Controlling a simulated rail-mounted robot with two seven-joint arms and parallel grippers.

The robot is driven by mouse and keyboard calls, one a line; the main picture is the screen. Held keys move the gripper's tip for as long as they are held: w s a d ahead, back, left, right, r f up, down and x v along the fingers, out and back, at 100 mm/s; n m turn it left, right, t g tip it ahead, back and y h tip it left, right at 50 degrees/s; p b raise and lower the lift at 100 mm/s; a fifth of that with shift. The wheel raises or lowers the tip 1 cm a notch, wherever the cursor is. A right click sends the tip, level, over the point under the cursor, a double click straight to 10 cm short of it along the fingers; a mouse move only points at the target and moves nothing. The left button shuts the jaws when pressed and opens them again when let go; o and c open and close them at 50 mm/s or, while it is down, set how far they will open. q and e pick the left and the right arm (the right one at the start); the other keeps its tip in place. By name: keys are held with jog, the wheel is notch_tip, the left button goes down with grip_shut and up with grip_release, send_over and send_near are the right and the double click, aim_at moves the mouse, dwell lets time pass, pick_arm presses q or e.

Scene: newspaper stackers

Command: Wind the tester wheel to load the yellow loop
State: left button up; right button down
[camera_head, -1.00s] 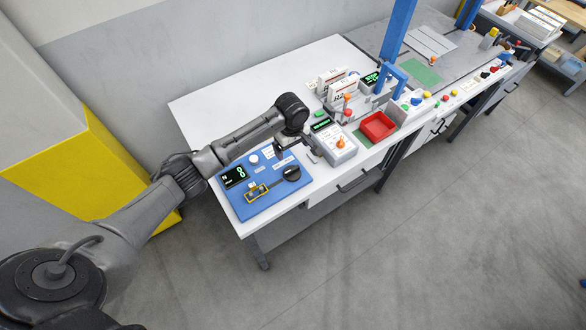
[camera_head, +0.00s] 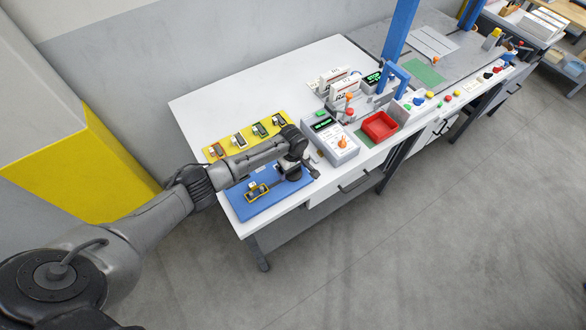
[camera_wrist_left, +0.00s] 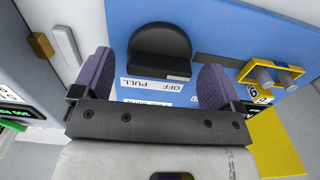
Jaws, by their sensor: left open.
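The blue tester board (camera_head: 243,212) lies at the near left end of the white table. The yellow loop (camera_head: 257,192) lies on it; in the left wrist view the loop (camera_wrist_left: 246,72) goes around two grey pegs. The black wheel (camera_wrist_left: 160,42) shows in the left wrist view, beside a label reading "OFF PULL"; in the head view my arm mostly covers it. My left gripper (camera_head: 290,172) is over the wheel end of the board. Its purple fingers (camera_wrist_left: 151,82) are open, one to each side of the wheel in the picture. I cannot tell whether they touch it.
A yellow board (camera_head: 262,130) with several small devices lies behind the blue board. A grey box with an orange knob (camera_head: 342,143) stands to the right, then a red bin (camera_head: 379,127). White table at the back left (camera_head: 225,103) is clear.

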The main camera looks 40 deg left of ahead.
pick_arm(q)
jog(key=shift+f, duration=0.15)
jog(key=shift+c, duration=0.2)
jog(key=c, duration=0.9)
